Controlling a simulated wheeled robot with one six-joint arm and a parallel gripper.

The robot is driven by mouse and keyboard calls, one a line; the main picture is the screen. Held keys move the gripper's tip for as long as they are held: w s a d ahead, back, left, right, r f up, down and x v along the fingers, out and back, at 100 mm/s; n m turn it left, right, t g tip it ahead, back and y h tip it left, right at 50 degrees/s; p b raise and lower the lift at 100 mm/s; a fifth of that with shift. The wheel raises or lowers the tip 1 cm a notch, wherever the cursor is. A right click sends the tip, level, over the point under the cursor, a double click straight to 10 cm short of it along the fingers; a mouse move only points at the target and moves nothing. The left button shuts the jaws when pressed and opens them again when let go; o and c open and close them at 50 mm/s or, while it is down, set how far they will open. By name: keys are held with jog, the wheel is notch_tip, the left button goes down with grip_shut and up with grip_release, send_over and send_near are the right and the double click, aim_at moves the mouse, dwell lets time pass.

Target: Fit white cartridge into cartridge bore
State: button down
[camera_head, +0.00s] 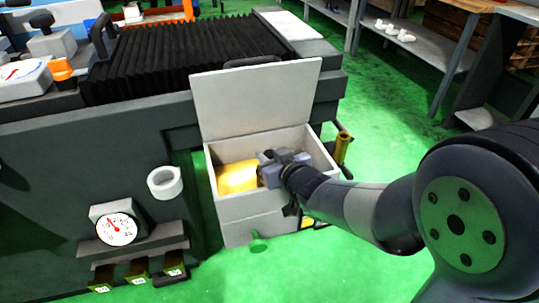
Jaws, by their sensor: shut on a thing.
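My gripper (267,167) is inside the open grey-white box in the middle of the view, low over its yellow interior. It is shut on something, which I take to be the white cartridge. The gripper body and the small scale hide the held thing, so its tilt and any contact with the box cannot be told. A white hollow ring (165,182) sticks out from the dark machine front, left of the box and apart from my gripper. I cannot tell whether it is the cartridge bore. No other bore can be made out.
The box's raised lid (257,97) stands behind my gripper, and its front wall (248,214) is close below. A brass-coloured tube (342,147) stands at the box's right. A dial gauge (117,229) sits lower left. Green floor (385,115) is open behind my arm.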

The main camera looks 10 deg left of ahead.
jog(key=shift+f+b, duration=0.4)
jog(key=shift+f, duration=0.1)
jog(key=shift+r, duration=0.15)
jog(key=shift+r+p, duration=1.65)
jog(key=shift+r, duration=0.1)
jog(key=shift+f+b, duration=1.9)
dwell(0.4)
jog(key=c, duration=1.1)
grip_release()
jog(key=shift+o, duration=0.2)
jog(key=shift+d, duration=0.1)
